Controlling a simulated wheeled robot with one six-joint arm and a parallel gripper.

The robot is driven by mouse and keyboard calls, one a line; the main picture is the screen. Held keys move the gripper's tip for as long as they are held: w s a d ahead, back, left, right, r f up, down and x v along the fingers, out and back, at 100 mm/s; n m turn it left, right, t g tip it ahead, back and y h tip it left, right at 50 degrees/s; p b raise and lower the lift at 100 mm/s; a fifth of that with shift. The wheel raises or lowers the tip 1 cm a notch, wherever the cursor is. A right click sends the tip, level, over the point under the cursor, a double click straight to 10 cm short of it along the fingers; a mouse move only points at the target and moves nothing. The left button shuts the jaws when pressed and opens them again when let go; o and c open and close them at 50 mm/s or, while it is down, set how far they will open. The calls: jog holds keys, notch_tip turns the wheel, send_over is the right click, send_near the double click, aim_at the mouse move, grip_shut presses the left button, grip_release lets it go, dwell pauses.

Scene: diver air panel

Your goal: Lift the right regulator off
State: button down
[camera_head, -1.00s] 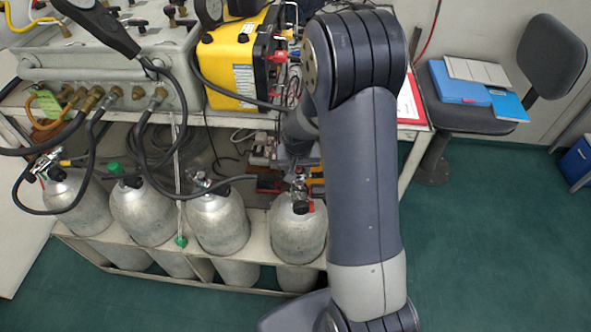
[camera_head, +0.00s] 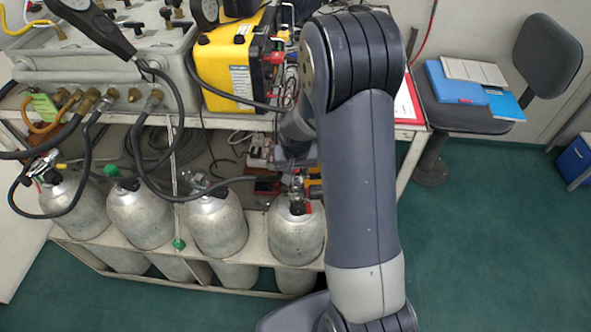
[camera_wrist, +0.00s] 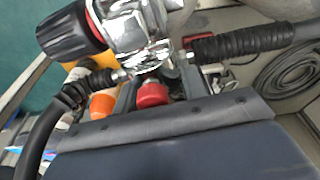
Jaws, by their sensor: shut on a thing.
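The right regulator (camera_head: 297,187) is at the top of the rightmost grey cylinder (camera_head: 296,235). In the wrist view, the chrome regulator (camera_wrist: 135,28) has a black ribbed knob (camera_wrist: 70,33) at upper left and black hoses on both sides. My gripper (camera_wrist: 155,82) is shut on the regulator; its fingers reach up to the chrome body, with a red part (camera_wrist: 152,95) showing between them. In the head view, my arm partly hides the gripper and regulator. I cannot tell whether the regulator is clear of the cylinder valve.
Several other cylinders (camera_head: 215,222) stand to the left in the white rack. The air panel (camera_head: 110,60) and a yellow case (camera_head: 225,65) are above. Black hoses loop in front of the shelf.

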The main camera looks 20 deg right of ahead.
jog(key=shift+r, duration=0.15)
jog(key=shift+w+p+v, duration=0.2)
jog(key=shift+p+v, duration=0.5)
jog(key=shift+v, duration=0.3)
jog(key=shift+w+p+v, duration=0.2)
jog(key=shift+p+v, duration=0.5)
jog(key=shift+v, duration=0.3)
